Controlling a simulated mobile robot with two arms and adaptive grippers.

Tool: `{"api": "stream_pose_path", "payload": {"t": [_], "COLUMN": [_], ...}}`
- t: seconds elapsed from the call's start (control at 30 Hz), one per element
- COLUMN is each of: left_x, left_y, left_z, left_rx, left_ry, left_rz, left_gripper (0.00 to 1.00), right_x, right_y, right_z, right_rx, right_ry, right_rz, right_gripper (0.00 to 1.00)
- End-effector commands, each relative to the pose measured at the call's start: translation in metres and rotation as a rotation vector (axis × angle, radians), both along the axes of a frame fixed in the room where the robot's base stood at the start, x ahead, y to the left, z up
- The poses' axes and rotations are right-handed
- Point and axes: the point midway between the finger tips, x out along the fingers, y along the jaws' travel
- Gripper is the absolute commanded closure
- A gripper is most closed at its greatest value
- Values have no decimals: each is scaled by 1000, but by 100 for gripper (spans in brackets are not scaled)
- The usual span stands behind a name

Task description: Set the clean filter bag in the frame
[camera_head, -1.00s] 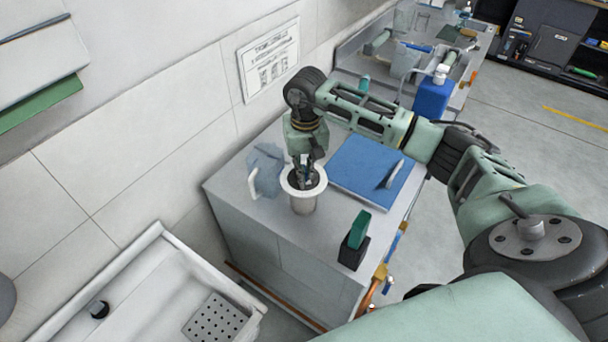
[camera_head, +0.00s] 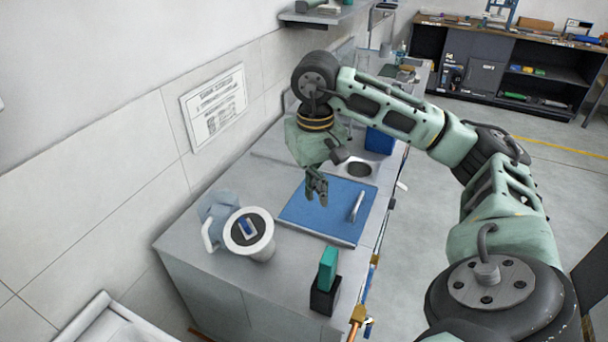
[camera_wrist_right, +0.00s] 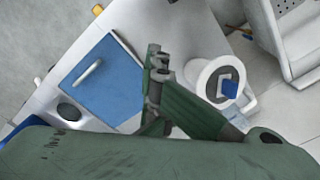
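A white, round-rimmed pot (camera_head: 262,249) stands on the grey counter, with a dark round inside. A small blue-and-white piece (camera_head: 248,227) sits in its mouth; I cannot tell for sure that it is the filter bag or its frame. The pot (camera_wrist_right: 197,76) and the blue piece (camera_wrist_right: 229,88) also show in the right wrist view. My right gripper (camera_head: 317,190) is above the blue board, to the right of the pot and apart from it. Its fingers (camera_wrist_right: 158,70) look slightly open with nothing between them. My left gripper is not in view.
A blue board (camera_head: 300,212) with a pale handle (camera_head: 356,207) lies on the counter. A green block (camera_head: 327,268) stands in a black holder (camera_head: 324,297) near the front edge. A round opening (camera_head: 357,168) lies beyond the board.

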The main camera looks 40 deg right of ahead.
Motion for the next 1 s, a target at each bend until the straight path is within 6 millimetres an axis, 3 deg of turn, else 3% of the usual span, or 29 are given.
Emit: {"api": "stream_pose_path", "payload": {"t": [0.5, 1.0], "left_x": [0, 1], "left_y": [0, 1], "left_z": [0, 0], "left_rx": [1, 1], "left_ry": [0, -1], "left_rz": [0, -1], "left_gripper": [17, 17], "right_x": [1, 1], "right_y": [0, 0], "right_z": [0, 0], "right_rx": [0, 0], "right_ry": [-1, -1], "right_rz": [0, 0], "right_gripper": [100, 57]}}
